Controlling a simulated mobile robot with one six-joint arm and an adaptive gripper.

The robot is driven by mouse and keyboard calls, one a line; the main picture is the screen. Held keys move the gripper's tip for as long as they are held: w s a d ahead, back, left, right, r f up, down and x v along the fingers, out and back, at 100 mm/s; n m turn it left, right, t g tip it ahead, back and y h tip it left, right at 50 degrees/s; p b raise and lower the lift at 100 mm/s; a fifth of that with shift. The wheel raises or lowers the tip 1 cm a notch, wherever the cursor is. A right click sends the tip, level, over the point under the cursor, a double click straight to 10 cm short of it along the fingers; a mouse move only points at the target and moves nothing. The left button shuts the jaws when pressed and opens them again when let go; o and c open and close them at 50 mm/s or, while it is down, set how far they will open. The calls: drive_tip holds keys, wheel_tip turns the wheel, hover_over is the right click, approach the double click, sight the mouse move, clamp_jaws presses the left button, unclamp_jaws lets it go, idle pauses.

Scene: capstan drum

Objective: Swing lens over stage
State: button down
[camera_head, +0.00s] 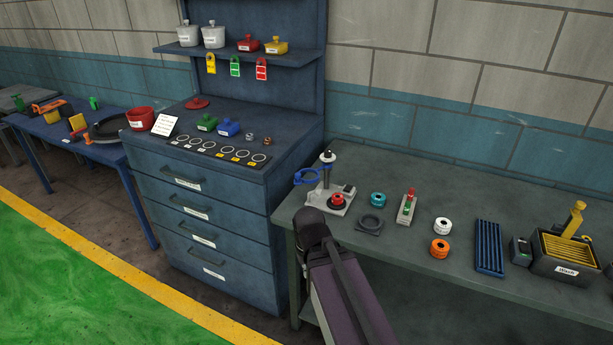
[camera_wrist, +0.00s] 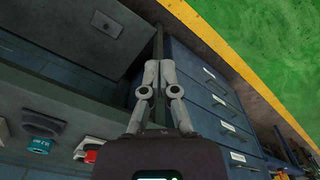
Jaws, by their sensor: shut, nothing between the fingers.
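A small stand (camera_head: 326,170) with an upright post stands at the left end of the grey-green bench in the head view. A blue ring-shaped lens (camera_head: 306,176) sticks out to the left of the post, off the stage. The stage is the pale base (camera_head: 345,206), with a red and black round piece (camera_head: 337,200) on it. In the wrist view, what looks like the red piece (camera_wrist: 91,143) shows at lower left; the lens cannot be made out there. My gripper (camera_wrist: 159,66) is shut and empty, apart from these things. In the head view it is not visible.
A blue drawer cabinet (camera_head: 215,235) stands left of the bench.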

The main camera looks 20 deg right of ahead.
drive_tip(key=c, duration=0.5)
unclamp_jaws()
drive_tip(key=shift+w+f, duration=0.1)
drive_tip(key=shift+w, duration=0.1)
drive_tip(key=shift+c, duration=0.2)
drive_tip(key=shift+o, duration=0.3)
drive_tip(key=shift+w+d+f+m+h, duration=0.2)
drive_tip(key=shift+w+m+h, duration=0.1)
drive_tip(key=shift+w+h, duration=0.1)
drive_tip(key=w+d+r+m+t+h+b, duration=0.1)
drive_tip(key=w+d+m+t+h+b, duration=0.15)
drive_tip(key=w+m+h+b, duration=0.7)
drive_tip(key=w+a+r+m+t+h, duration=0.1)
drive_tip(key=w+a+r+t+h, duration=0.4)
drive_tip(key=w, duration=0.8)
drive_tip(key=a+r+t, duration=0.2)
drive_tip(key=a+r, duration=0.2)
drive_tip(key=shift+w+a+r+p, duration=0.15)
drive_tip(key=shift+w+a+p, duration=0.05)
drive_tip(key=shift+p, duration=0.1)
drive_tip(key=shift+d+m, duration=0.1)
drive_tip(key=shift+m, duration=0.15)
